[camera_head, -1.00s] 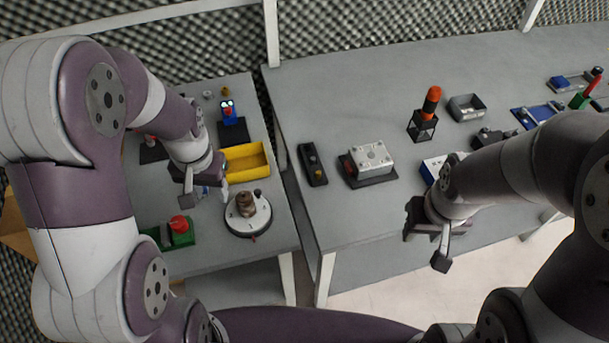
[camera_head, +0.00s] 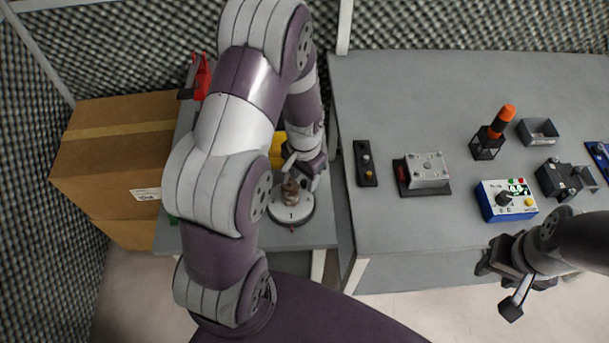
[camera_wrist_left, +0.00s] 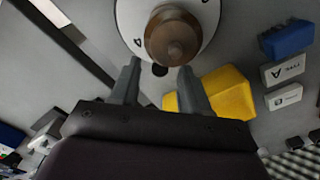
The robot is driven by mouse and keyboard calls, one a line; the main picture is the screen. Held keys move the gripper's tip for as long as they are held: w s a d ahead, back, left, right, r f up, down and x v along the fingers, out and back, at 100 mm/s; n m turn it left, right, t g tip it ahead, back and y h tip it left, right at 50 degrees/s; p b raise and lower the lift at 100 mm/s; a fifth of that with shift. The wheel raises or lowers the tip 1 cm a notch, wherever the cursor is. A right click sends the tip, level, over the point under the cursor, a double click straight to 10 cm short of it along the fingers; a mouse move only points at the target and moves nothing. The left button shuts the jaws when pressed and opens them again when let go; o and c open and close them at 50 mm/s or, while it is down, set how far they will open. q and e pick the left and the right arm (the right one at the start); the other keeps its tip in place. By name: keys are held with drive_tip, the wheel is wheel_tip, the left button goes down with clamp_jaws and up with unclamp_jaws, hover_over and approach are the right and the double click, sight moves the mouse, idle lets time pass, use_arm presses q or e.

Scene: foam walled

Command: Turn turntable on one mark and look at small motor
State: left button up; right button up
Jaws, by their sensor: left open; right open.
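The round white turntable (camera_head: 300,216) sits on the left bench, with a "1" on the side facing me. The small brown motor (camera_head: 290,188) stands on its middle. In the left wrist view the turntable (camera_wrist_left: 128,12) is at the top, with the motor (camera_wrist_left: 173,38) on it and a dark round knob (camera_wrist_left: 160,70) at its near edge. My left gripper (camera_head: 302,172) is open at the turntable; in the wrist view its fingers (camera_wrist_left: 160,78) stand apart on either side of the knob, touching unclear. My right gripper (camera_head: 508,287) is open and empty before the right bench.
A yellow bin (camera_wrist_left: 225,93) lies close beside my left fingers, mostly hidden by my arm in the head view. A cardboard box (camera_head: 110,160) stands at the left. The right bench (camera_head: 400,230) holds a grey block (camera_head: 428,168), a blue meter (camera_head: 508,203) and an orange-topped lamp (camera_head: 495,130).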

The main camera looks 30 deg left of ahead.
use_arm(q)
drive_tip(key=shift+f, duration=0.3)
clamp_jaws()
drive_tip(key=shift+a, duration=0.1)
